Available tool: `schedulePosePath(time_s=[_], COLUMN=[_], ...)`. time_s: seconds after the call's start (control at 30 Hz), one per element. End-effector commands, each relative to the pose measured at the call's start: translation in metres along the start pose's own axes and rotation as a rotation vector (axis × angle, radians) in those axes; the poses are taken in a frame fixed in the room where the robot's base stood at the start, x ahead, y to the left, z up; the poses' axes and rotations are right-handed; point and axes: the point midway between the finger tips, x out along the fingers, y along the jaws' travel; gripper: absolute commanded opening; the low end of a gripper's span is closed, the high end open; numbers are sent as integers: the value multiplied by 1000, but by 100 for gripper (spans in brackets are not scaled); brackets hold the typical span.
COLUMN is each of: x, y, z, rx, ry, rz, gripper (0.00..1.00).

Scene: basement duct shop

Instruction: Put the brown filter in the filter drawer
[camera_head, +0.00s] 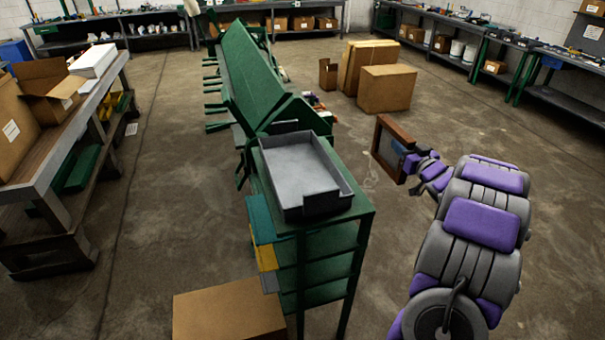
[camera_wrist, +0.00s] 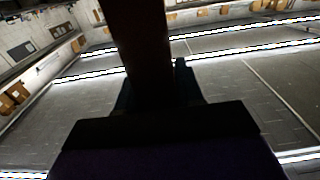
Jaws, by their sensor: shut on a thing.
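The brown filter (camera_head: 380,141) is a square brown frame with a grey panel, held upright in the air right of the green stand in the head view. My gripper (camera_head: 411,163) is shut on its right side. In the wrist view the filter shows as a dark brown bar (camera_wrist: 140,50) rising from my gripper (camera_wrist: 158,95), whose fingers are mostly dark. The filter drawer appears to be the grey open-topped tray (camera_head: 298,165) on top of the green stand.
The green stand (camera_head: 330,240) has shelves and teal and yellow panels on its left. A large green machine (camera_head: 250,75) stands behind it. Cardboard boxes (camera_head: 386,88) stand on the floor beyond, and another box (camera_head: 230,312) at the front. Floor right of the stand is clear.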

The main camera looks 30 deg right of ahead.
Motion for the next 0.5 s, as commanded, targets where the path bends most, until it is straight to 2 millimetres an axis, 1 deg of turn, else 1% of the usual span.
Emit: schedulePosePath(time_s=[0.03,0.07,0.17,0.37,0.5], x=[-1,0,6,24,36], y=[5,4,-10,-58,-94], z=[4,6,8,14,13], rx=[3,4,3,3,-5], ry=[-1,-1,-1,-2,1], rz=[6,7,5,2,1], gripper=[4,4,4,4,4])
